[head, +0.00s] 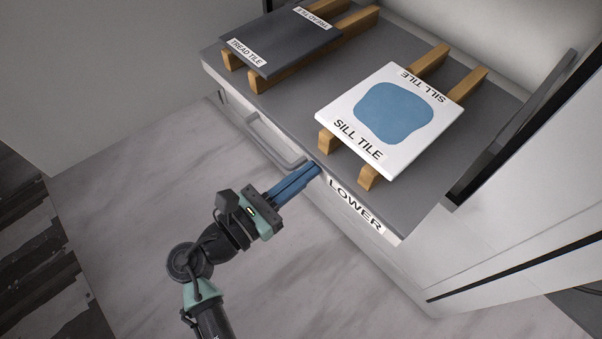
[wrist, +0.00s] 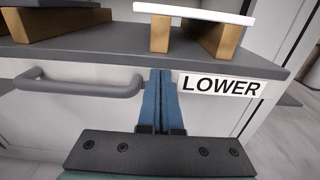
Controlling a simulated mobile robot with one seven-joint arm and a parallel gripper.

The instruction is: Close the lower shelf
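The lower shelf (head: 290,118) is a grey slab with a white front, standing out from the cabinet. Its front carries a "LOWER" label (head: 355,206) and a grey bar handle (head: 262,142); the label (wrist: 221,86) and handle (wrist: 80,86) also show in the wrist view. My gripper (head: 314,169) has its blue fingers together with nothing between them. Its fingertips (wrist: 161,74) are at the shelf front, just under the top edge, between the handle's right end and the label. They look touching or nearly so; I cannot tell which.
A white sill tile (head: 340,104) with a blue patch and a dark tread tile (head: 290,42) rest on wooden bars (head: 368,176) on the shelf. White cabinet panels stand at the right. The pale floor (head: 130,180) in front is clear.

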